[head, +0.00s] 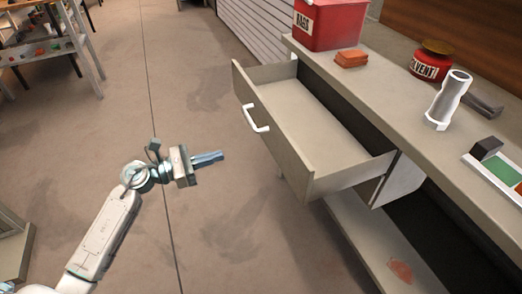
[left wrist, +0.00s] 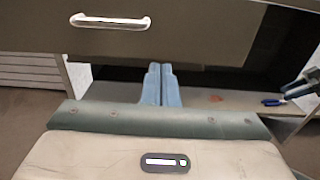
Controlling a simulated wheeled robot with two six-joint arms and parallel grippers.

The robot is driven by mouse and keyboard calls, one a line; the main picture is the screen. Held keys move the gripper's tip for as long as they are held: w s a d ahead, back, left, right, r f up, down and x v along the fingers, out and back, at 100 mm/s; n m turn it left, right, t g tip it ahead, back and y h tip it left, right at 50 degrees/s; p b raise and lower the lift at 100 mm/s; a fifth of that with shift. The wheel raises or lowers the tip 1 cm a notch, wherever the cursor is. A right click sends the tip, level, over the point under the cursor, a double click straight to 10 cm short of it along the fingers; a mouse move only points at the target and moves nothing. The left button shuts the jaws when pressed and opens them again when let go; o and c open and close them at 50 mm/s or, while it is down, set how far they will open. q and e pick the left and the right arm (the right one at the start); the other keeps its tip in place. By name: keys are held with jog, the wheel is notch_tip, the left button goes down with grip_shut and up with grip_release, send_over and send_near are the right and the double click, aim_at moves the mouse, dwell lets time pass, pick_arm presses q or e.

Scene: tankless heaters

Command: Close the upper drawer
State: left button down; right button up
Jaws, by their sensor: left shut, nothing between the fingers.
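The upper drawer (head: 310,123) is pulled well out of the grey workbench in the head view and looks empty inside. Its white handle (head: 256,119) is on the front panel, which faces left toward my arm. The drawer front (left wrist: 200,38) and its handle (left wrist: 110,21) also show at the top of the left wrist view. My left gripper (head: 221,156) is shut and empty, out in front of the drawer and apart from it. In the left wrist view its blue fingers (left wrist: 161,86) are together below the drawer front.
On the benchtop stand a red box (head: 330,22), an orange block (head: 351,58), a solvent jar (head: 432,62) and a white cylinder (head: 449,100). A lower shelf (head: 367,240) is under the drawer. Open floor (head: 215,220) lies left of the bench.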

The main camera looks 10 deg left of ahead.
aim_at(272, 141)
pick_arm(q)
jog(key=p+x, duration=0.1)
jog(key=x, duration=1.1)
jog(key=shift+w+d+r+p, duration=0.1)
jog(key=shift+w+d+p, duration=0.15)
jog(key=shift+p, duration=0.15)
jog(key=shift+w+d, duration=0.25)
jog(key=shift+d, duration=0.2)
pick_arm(e)
jog(key=shift+s+d+r+g+h, duration=0.4)
jog(key=shift+s+d+r+g, duration=0.25)
jog(key=shift+g, duration=0.25)
jog(key=shift+w, duration=0.1)
